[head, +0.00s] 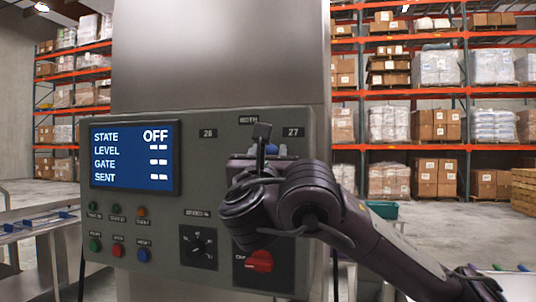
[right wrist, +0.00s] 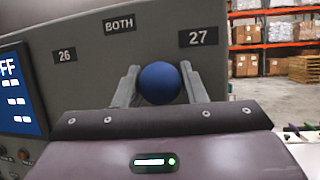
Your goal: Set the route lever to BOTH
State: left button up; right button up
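The route lever's blue ball knob (right wrist: 160,83) sits between my right gripper's two fingers (right wrist: 160,86) in the right wrist view. The fingers lie close against both its sides. In the head view the knob (head: 271,149) shows partly behind my right gripper (head: 266,146). The BOTH label (head: 248,120) is above, between the 26 label (head: 208,133) and the 27 label (head: 293,132). The knob appears right of BOTH, towards 27. The lever's shaft and slot are hidden by my gripper. My left gripper is not in view.
The grey panel (head: 150,117) carries a blue screen (head: 131,158) reading STATE OFF, coloured buttons, a black rotary knob (head: 199,247) and a red switch (head: 260,261) below my right wrist. Loaded racks stand well behind, across open floor.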

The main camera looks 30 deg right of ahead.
grip_shut()
